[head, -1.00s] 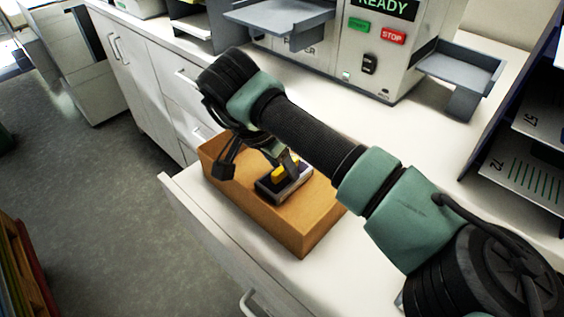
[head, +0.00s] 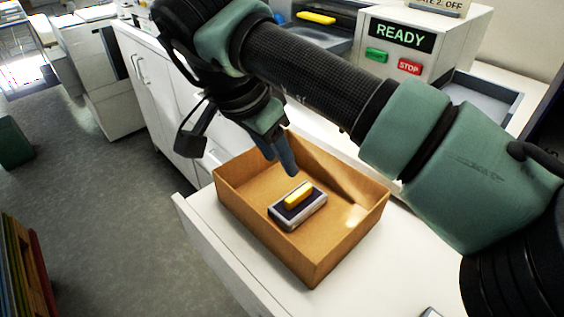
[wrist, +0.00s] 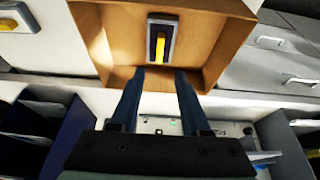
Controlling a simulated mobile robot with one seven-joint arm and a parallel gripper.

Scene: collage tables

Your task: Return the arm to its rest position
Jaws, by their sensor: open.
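My gripper (head: 280,160) is open and empty above the back part of a brown open box (head: 350,232). Its two fingers (wrist: 158,75) also show in the wrist view, spread apart, with nothing between them. A small grey block with a dark top and a yellow handle (head: 299,195) lies inside the box, below the fingers and apart from them. The same yellow-handled block (wrist: 161,40) shows in the wrist view beyond the fingertips. My arm crosses the upper part of the head view.
The box stands on a white counter (head: 205,222) with a front edge at left. Behind my arm is a machine with a READY display (head: 402,35) and green and red buttons. A grey tray (head: 485,100) juts out at right. Open floor (head: 90,200) lies at left.

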